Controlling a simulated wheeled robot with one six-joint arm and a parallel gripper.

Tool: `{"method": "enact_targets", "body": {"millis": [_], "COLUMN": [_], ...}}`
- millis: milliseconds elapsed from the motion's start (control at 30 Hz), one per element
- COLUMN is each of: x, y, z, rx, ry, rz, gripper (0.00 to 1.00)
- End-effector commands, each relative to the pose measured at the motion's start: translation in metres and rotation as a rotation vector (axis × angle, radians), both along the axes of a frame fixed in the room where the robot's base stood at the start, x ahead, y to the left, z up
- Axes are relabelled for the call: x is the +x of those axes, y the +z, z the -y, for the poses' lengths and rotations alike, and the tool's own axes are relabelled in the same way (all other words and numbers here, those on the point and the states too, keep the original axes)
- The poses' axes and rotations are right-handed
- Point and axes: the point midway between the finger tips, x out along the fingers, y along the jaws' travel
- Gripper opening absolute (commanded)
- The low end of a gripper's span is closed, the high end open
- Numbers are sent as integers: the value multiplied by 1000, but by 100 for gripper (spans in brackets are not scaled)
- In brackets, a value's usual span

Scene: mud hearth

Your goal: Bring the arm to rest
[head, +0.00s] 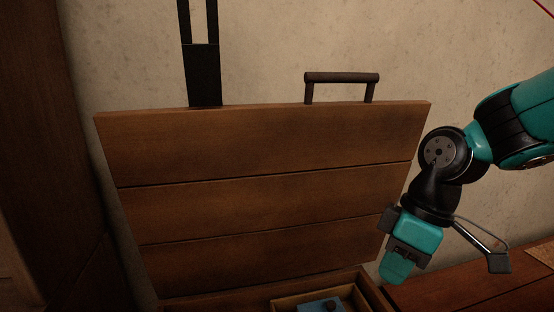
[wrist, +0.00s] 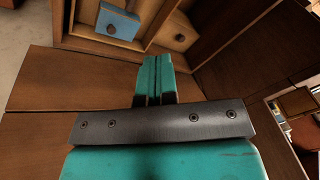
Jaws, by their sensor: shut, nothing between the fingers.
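My gripper (head: 397,270) hangs at the lower right of the head view, pointing down. It is beside the right edge of a raised wooden lid (head: 265,155) with a dark bar handle on its top edge. In the wrist view my gripper (wrist: 157,62) has its two teal fingers together, with nothing held. The fingertips point towards an open wooden chest or box, whose rim (wrist: 90,45) shows beyond them. I cannot tell how far the fingertips are above the wood.
Inside the open box lies a blue block with a dark knob (wrist: 108,20). A wooden surface (head: 470,285) extends at the lower right. A dark metal strap (head: 203,75) stands behind the lid against the plaster wall (head: 130,50). A dark wooden post (head: 35,130) stands at the left.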

Motion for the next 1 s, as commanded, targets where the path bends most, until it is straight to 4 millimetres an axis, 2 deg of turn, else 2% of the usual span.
{"method": "enact_targets", "body": {"millis": [33,100,367,433,667,900,1000], "x": [-21,-46,-124,-125,-124,-124,-124], "y": [10,18,30,54,109,189,217], "z": [-7,-13,-24,-24,-24,-24,-24], "rx": [7,17,57,57,55,56,55], "ry": [-45,-120,-342,-359,-357,-357,-356], "rz": [0,-13,-63,-70,-71,-70,-70], "gripper": [0,0,0,0,0,0,0]}}
